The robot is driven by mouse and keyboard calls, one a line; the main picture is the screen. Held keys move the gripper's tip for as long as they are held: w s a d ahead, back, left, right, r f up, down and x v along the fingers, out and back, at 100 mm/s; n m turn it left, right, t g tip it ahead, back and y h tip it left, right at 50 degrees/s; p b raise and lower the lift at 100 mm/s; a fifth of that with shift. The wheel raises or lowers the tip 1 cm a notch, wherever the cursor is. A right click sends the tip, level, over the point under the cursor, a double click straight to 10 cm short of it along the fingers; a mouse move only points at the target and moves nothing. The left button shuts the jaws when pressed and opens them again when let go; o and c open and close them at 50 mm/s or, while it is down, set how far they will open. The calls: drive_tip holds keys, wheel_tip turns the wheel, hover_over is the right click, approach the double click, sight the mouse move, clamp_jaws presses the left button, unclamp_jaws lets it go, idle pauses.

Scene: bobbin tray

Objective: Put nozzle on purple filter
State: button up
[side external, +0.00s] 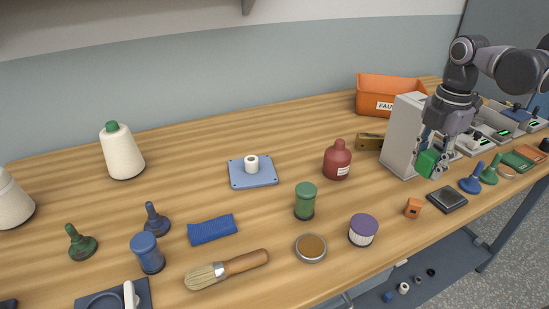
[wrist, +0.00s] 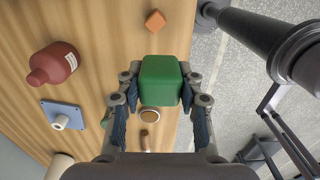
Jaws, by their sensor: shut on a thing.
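My gripper (side external: 432,160) is shut on a green block (side external: 427,163), held above the right part of the bench beside a grey box. In the wrist view the green block (wrist: 160,80) sits between both fingers of my gripper (wrist: 161,84). The purple filter appears to be the short white-sided cylinder with a purple top (side external: 363,228), upright near the front edge; I cannot make it out in the wrist view. Stemmed pieces could be nozzles: a blue one (side external: 472,178) and a green one (side external: 490,170) at right, a green one (side external: 80,244) and a dark blue one (side external: 155,219) at left.
A grey box (side external: 402,132) stands close left of my gripper. A dark square pad (side external: 447,199) and an orange block (side external: 413,208) lie in front. A red bottle (side external: 338,160), green jar (side external: 305,202) and round tin (side external: 311,248) stand further left.

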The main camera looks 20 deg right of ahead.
drive_tip(key=shift+s+a+r, duration=0.25)
drive_tip(key=shift+s+a, duration=0.2)
drive_tip(key=shift+s+a+r, duration=0.25)
drive_tip(key=shift+s+a, duration=0.2)
hover_over(365, 223)
wheel_tip(365, 223, down, 7)
drive_tip(key=shift+r, duration=0.1)
drive_tip(key=shift+f, duration=2)
drive_tip(key=shift+f, duration=0.2)
drive_tip(key=o, duration=1.1)
drive_tip(key=shift+o, duration=0.2)
drive_tip(key=shift+r, duration=0.1)
